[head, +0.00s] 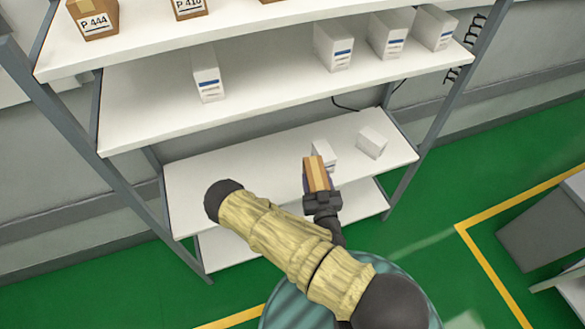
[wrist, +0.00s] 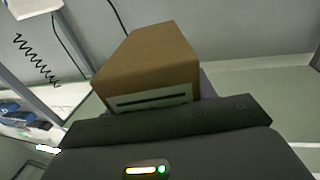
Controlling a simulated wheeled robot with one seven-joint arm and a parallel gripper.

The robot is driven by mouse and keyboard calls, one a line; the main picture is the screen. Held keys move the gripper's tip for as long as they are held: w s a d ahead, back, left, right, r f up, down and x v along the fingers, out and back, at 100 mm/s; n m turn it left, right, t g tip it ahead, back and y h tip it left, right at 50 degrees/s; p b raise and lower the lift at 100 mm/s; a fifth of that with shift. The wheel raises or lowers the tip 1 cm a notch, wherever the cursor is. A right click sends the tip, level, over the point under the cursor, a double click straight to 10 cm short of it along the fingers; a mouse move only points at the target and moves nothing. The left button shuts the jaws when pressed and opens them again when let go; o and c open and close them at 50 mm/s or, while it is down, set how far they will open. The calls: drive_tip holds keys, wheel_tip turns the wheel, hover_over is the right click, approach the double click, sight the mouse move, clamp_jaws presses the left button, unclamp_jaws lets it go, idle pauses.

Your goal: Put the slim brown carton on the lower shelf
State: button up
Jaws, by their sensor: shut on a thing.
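My gripper (head: 320,192) is shut on the slim brown carton (head: 316,174), which points away from me. In the wrist view the carton (wrist: 150,58) stands out beyond the dark gripper (wrist: 165,122), with a white label carrying a dark stripe on its near face. The fingertips are mostly hidden there. In the head view the carton overlaps the front part of a lower white shelf (head: 215,185); I cannot tell whether it touches the shelf. A white carton (head: 325,153) stands just behind it.
Another white carton (head: 371,142) stands to the right on that shelf; its left part is bare. A further shelf (head: 225,247) lies below. The shelf above (head: 265,92) holds several white cartons; the top one holds brown cartons (head: 93,18). Grey posts (head: 75,130) flank the shelves.

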drive_tip(key=s+a+f+n+y+b, duration=0.2)
drive_tip(key=s+a+f+b, duration=0.3)
drive_tip(key=b, duration=1)
drive_tip(key=a+f+y, duration=0.1)
drive_tip(key=a+f, duration=0.2)
drive_tip(key=f, duration=0.2)
drive_tip(key=shift+a+g+y, duration=0.3)
drive_tip(key=shift+y, duration=0.1)
drive_tip(key=shift+s, duration=0.1)
drive_tip(key=shift+f, duration=0.1)
